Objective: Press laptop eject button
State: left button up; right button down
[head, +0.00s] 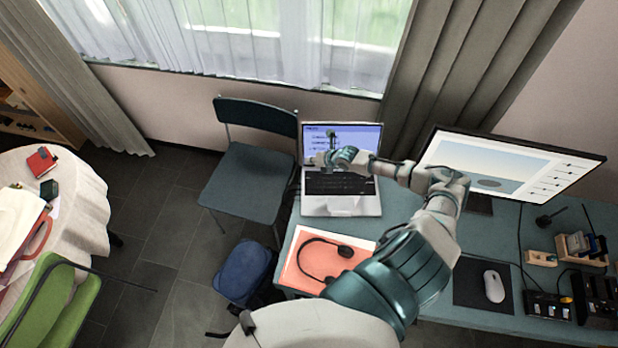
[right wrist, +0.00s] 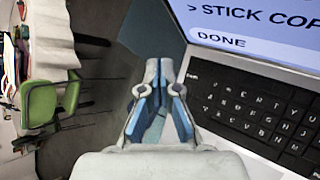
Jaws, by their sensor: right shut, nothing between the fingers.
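The open laptop (head: 341,206) stands on the blue-green desk, and its screen (head: 359,134) is lit. My right arm reaches over the desk, with its shut, empty right gripper (head: 318,159) over the laptop's left part, in front of the screen's lower edge. In the right wrist view the gripper (right wrist: 160,68) points past the laptop's left edge, with the keyboard (right wrist: 262,112) to its right. The laptop screen (right wrist: 255,22) there reads "STICK COP", cut off, and "DONE". I cannot make out an eject button. My left gripper is not in view.
A monitor (head: 520,165) stands to the right of the laptop. Headphones (head: 322,257) lie on an orange folder (head: 300,262) in front. A mouse (head: 494,286) rests on a dark pad. A dark chair (head: 250,180) stands close to the laptop's left side.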

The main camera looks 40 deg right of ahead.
aim_at(309, 179)
jog(key=f+b, duration=0.3)
jog(key=f, duration=0.2)
jog(key=a+f+b, duration=0.1)
jog(key=f+b, duration=0.1)
jog(key=f, duration=0.1)
jog(key=shift+b, duration=0.3)
jog(key=shift+d+f, duration=0.1)
jog(key=shift+f, duration=0.05)
jog(key=shift+d, duration=0.4)
jog(key=shift+a, duration=0.4)
jog(key=shift+d, duration=0.3)
jog(key=shift+a, duration=0.15)
jog(key=shift+a+f+b, duration=0.25)
jog(key=shift+b, duration=0.2)
jog(key=shift+s+d+f, duration=0.1)
jog(key=shift+d, duration=0.05)
